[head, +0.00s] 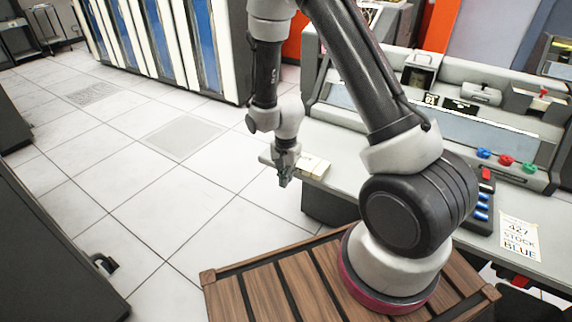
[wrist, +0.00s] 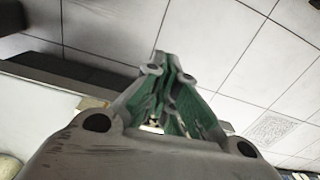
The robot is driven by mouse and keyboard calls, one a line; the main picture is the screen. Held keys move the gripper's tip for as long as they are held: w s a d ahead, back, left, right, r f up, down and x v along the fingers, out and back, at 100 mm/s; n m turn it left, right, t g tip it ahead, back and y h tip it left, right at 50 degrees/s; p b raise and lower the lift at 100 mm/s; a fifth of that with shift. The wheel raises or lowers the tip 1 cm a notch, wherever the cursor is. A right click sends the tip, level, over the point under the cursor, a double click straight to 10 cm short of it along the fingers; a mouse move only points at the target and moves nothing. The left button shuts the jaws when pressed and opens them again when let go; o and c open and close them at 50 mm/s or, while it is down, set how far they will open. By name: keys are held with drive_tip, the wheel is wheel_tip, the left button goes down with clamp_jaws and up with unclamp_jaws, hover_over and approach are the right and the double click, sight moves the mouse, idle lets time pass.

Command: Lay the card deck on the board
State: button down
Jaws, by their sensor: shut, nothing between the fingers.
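A cream block that looks like the card deck (head: 313,166) lies near the left end of the grey machine's desk top (head: 345,180). My gripper (head: 285,182) points down just left of it, beside the desk's end. In the wrist view my gripper's fingers (wrist: 165,58) are closed together with nothing between them. A small cream patch (wrist: 92,102) shows beside the fingers there, mostly hidden by the gripper; I cannot tell whether it is the deck. I cannot tell for sure which surface is the board.
A printed sheet reading 427 STOCK BLUE (head: 520,238) lies on the desk's right. Blue, red and green knobs (head: 505,160) and a dark unit with blue keys (head: 483,205) are nearby. Tall blue-and-white cabinets (head: 165,40) stand behind. The tiled floor (head: 130,190) is clear at left.

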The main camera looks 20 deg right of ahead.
sight(302, 162)
drive_tip(key=shift+w+d, duration=0.6)
drive_tip(key=shift+d, duration=0.2)
drive_tip(key=shift+w+d, duration=0.6)
drive_tip(key=shift+d, duration=0.15)
drive_tip(key=w+d, duration=0.2)
drive_tip(key=d, duration=0.1)
drive_tip(key=w+d, duration=0.5)
drive_tip(key=d, duration=0.1)
drive_tip(key=shift+w+d, duration=0.15)
drive_tip(key=shift+w, duration=0.05)
